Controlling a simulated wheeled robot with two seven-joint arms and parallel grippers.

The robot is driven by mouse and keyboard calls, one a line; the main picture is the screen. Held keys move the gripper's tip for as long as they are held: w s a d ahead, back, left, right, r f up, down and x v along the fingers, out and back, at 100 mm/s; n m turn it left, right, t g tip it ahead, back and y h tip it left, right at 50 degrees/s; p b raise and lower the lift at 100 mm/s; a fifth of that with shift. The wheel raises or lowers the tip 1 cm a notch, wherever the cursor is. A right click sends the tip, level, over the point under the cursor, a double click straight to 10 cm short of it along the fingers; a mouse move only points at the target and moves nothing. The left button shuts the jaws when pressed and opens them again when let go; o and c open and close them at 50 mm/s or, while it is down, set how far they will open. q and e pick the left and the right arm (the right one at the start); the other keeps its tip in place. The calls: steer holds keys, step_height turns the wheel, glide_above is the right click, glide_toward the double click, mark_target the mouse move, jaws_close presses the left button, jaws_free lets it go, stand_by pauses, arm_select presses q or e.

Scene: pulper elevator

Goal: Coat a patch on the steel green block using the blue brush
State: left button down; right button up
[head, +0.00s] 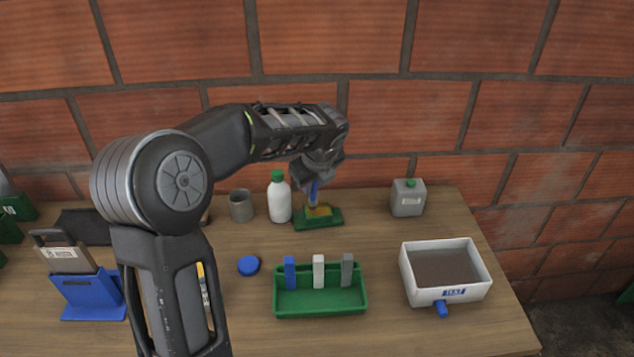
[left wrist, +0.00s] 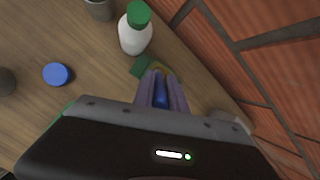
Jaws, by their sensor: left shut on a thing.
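The green block (head: 335,217) lies flat near the back of the table, with a yellowish-brown area on its top. My left gripper (head: 316,181) is above it, pointing down, shut on the blue brush (head: 314,190). The brush is upright and its lower end is at the yellowish area; I cannot tell whether it touches. In the left wrist view the brush (left wrist: 160,94) sits between the two fingers (left wrist: 161,88). My right gripper is not in view.
A white bottle with a green cap (head: 280,200) and a grey cup (head: 241,205) stand left of the block. A grey canister (head: 408,198) stands right. In front are a green rack (head: 320,302), a white bin (head: 480,287) and a blue lid (head: 249,265). A brick wall (head: 375,120) rises behind.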

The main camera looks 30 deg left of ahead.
arm_select(q)
steer(key=shift+s+a, duration=0.85)
steer(key=shift+s, duration=0.05)
step_height(320, 180, up, 6)
steer(key=p, duration=0.6)
step_height(320, 180, up, 3)
steer(key=shift+f+p, duration=0.1)
steer(key=shift+p, duration=0.65)
